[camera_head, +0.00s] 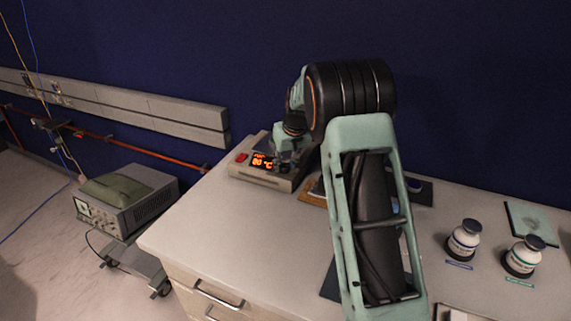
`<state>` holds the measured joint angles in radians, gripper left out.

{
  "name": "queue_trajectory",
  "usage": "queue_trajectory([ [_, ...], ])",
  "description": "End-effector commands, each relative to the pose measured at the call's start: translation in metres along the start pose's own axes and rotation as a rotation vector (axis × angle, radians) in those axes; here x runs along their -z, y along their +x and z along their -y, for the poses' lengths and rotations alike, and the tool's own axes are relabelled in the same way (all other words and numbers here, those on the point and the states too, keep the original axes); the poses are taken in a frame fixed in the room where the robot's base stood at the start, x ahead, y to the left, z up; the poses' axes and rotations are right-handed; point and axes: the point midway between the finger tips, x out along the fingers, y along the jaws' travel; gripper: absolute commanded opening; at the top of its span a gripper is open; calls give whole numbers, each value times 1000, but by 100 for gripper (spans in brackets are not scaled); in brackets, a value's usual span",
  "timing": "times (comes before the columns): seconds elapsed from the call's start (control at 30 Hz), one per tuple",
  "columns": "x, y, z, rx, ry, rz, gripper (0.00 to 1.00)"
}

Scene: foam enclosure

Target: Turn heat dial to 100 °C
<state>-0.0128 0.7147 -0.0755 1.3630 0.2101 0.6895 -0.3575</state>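The heating device (262,177) is a low grey box on the far left part of the bench, near the wall. Its front shows an orange lit display (262,162) that reads about 80 °C, with a red switch (241,157) to its left. My gripper (283,158) is at the right end of the device's front, just right of the display. The heat dial is not clearly visible; my gripper hides the area right of the display. The fingers are small and dark, so I cannot tell whether they are open or shut on the dial.
My arm crosses the middle of the bench (205,215). Two white bottles (464,239) (523,256) and a green pad (531,224) stand on the right. The bench's left front is clear. A grey instrument (125,200) stands on a cart at left.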

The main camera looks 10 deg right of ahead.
Motion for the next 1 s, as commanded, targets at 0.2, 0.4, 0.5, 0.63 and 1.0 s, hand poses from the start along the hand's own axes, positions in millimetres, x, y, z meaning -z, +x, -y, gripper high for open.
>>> queue_trajectory([
  [0.2,0,0,0,0,0,0,40],
  [0.4,0,-3,0,0,0,0,40],
  [0.5,0,-13,0,1,0,-1,40],
  [0.63,1,-37,0,0,0,-4,40],
  [1.0,0,-107,0,0,0,-2,40],
])
